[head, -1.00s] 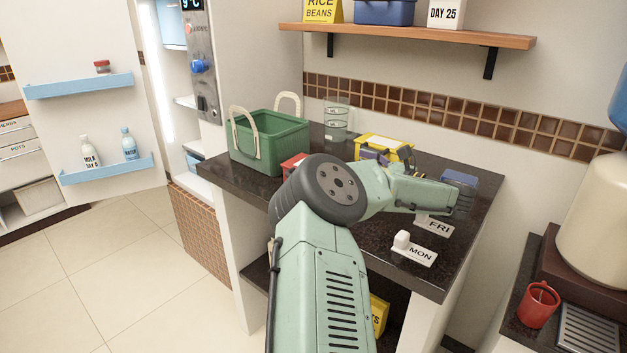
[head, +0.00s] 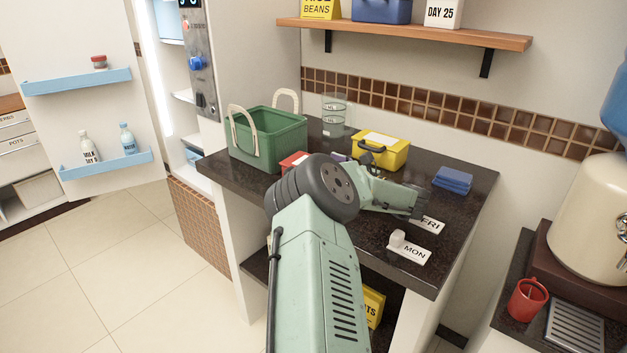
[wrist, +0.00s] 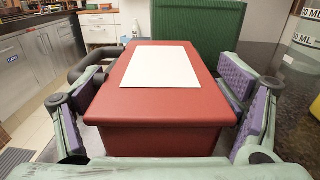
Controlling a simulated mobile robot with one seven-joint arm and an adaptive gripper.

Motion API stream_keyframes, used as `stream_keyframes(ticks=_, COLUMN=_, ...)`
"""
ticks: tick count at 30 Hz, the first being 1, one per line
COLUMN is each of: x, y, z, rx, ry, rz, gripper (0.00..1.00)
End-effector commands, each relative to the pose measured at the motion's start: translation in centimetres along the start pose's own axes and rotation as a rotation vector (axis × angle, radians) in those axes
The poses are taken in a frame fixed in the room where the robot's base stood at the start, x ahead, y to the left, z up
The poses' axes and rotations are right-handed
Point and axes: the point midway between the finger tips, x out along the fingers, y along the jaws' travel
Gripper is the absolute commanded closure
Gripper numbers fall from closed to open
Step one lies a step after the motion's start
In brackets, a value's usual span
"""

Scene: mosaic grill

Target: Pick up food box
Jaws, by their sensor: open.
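A red box (wrist: 165,85) with a blank white label on its lid fills the middle of the wrist view. In the head view the red box (head: 293,161) shows only in part beside the green basket, with my arm hiding the rest. My gripper (wrist: 163,105) is open, with its purple-padded fingers on the left and right sides of the red box. The right pads look close to the box side; I cannot tell whether they touch. In the head view the fingers are mostly hidden behind my arm.
A green basket (head: 268,143) stands just behind the red box. A yellow box (head: 384,150), a clear measuring jug (head: 335,116), folded blue cloth (head: 453,180) and FRI (head: 429,225) and MON (head: 408,249) tags share the dark counter (head: 470,215). A shelf (head: 400,31) hangs above.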

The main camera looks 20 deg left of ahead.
Motion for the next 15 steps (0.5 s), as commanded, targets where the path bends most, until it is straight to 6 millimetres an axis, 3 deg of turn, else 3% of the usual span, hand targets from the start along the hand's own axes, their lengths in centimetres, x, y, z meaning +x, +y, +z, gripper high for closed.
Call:
stream_keyframes(ticks=2, x=-0.02, y=0.0, z=-0.05, rx=0.0, ry=0.0, rz=0.0, gripper=0.13)
stream_keyframes(ticks=15, x=-0.04, y=0.0, z=-0.03, rx=0.0, ry=0.0, rz=0.0, gripper=0.42)
